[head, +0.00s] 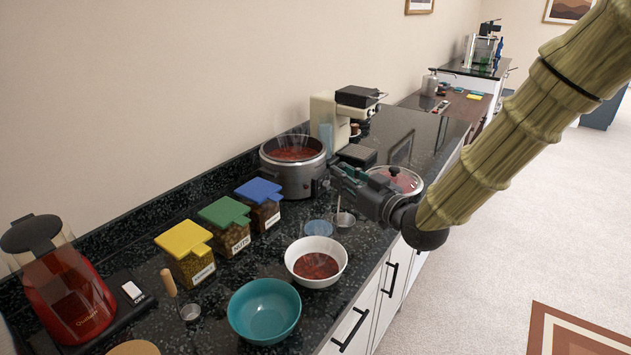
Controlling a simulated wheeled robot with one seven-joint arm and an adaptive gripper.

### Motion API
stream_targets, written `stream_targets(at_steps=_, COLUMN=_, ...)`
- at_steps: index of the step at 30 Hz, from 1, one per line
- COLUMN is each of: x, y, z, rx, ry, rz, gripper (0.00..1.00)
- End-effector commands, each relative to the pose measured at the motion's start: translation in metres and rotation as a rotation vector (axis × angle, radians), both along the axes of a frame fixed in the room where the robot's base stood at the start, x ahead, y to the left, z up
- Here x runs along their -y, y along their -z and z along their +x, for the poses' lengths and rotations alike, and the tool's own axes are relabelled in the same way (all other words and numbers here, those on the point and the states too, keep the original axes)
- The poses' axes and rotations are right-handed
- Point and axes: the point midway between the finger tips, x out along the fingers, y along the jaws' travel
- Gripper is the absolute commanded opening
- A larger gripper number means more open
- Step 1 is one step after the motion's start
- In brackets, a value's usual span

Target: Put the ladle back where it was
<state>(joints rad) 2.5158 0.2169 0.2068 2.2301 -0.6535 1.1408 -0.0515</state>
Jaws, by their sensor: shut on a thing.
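My gripper (336,184) is shut on the ladle (344,220), a small metal one with a thin handle. The handle hangs down below the jaws, and the bowl shows low, beside a flat blue disc (318,228). I cannot tell whether the bowl touches the counter. A steel pot (296,178) of steaming red soup stands open behind and left of my gripper. A white bowl (328,248) with red soup in it stands in front of the ladle. The pot's glass lid (404,181) lies to the right, partly behind my gripper.
An empty teal bowl (264,311) is near the counter's front edge. Jars with yellow (183,239), green (223,212) and blue (258,191) lids line the back.

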Motion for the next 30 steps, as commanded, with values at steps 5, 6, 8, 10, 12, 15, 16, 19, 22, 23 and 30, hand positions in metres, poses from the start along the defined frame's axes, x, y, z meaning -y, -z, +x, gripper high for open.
stream_targets(at_steps=5, x=-0.027, y=0.001, z=0.025, rx=0.001, ry=0.0, rz=-0.001, gripper=0.0)
stream_targets(at_steps=6, x=-0.033, y=0.002, z=0.03, rx=0.0, ry=-0.001, rz=0.0, gripper=0.0)
stream_targets(at_steps=8, x=-0.041, y=0.003, z=0.038, rx=0.001, ry=0.0, rz=-0.001, gripper=0.0)
stream_targets(at_steps=10, x=-0.049, y=0.004, z=0.046, rx=0.001, ry=0.001, rz=-0.001, gripper=0.0)
stream_targets(at_steps=12, x=-0.054, y=0.006, z=0.052, rx=0.0, ry=0.002, rz=0.0, gripper=0.0)
stream_targets(at_steps=15, x=-0.059, y=0.007, z=0.057, rx=0.001, ry=0.002, rz=0.0, gripper=0.0)
stream_targets(at_steps=16, x=-0.06, y=0.007, z=0.058, rx=0.001, ry=0.002, rz=0.0, gripper=0.0)
stream_targets(at_steps=19, x=-0.063, y=0.008, z=0.06, rx=0.001, ry=0.002, rz=0.001, gripper=0.0)
stream_targets(at_steps=22, x=-0.068, y=0.008, z=0.065, rx=0.001, ry=0.002, rz=0.001, gripper=0.0)
stream_targets(at_steps=23, x=-0.067, y=0.011, z=0.065, rx=-0.001, ry=0.003, rz=0.0, gripper=0.0)
stream_targets(at_steps=30, x=-0.067, y=0.036, z=0.064, rx=-0.002, ry=0.003, rz=0.001, gripper=0.0)
